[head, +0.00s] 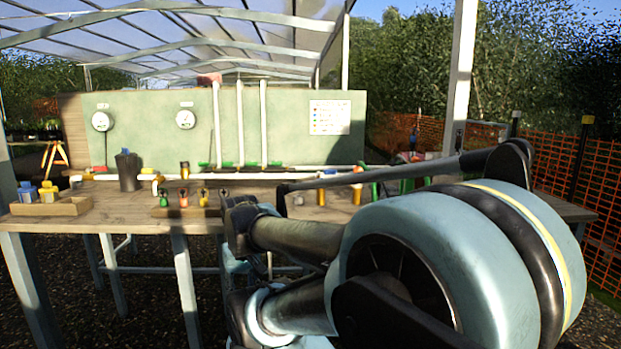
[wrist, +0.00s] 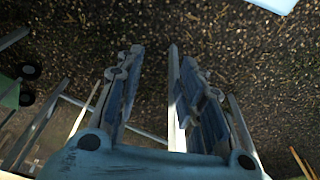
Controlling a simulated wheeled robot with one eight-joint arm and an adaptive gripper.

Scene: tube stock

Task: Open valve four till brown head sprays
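A row of small valve-like fittings with coloured parts stands along the front of the wooden table (head: 130,222) in the head view: a green one (head: 163,198), an orange one (head: 183,198) and a yellow-orange one (head: 203,198). More may stand to their right, partly behind my arm. I cannot read any numbers, and I cannot tell which is valve four. No brown head is clearly identifiable, and no spray shows. My gripper (wrist: 157,62) is open and empty in the wrist view, its two fingers apart above dark gravel. It touches no fitting there.
A green panel (head: 270,115) with two gauges, white pipes and a chart (head: 330,117) stands behind the table. Orange mesh fence (head: 560,180) runs at right.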

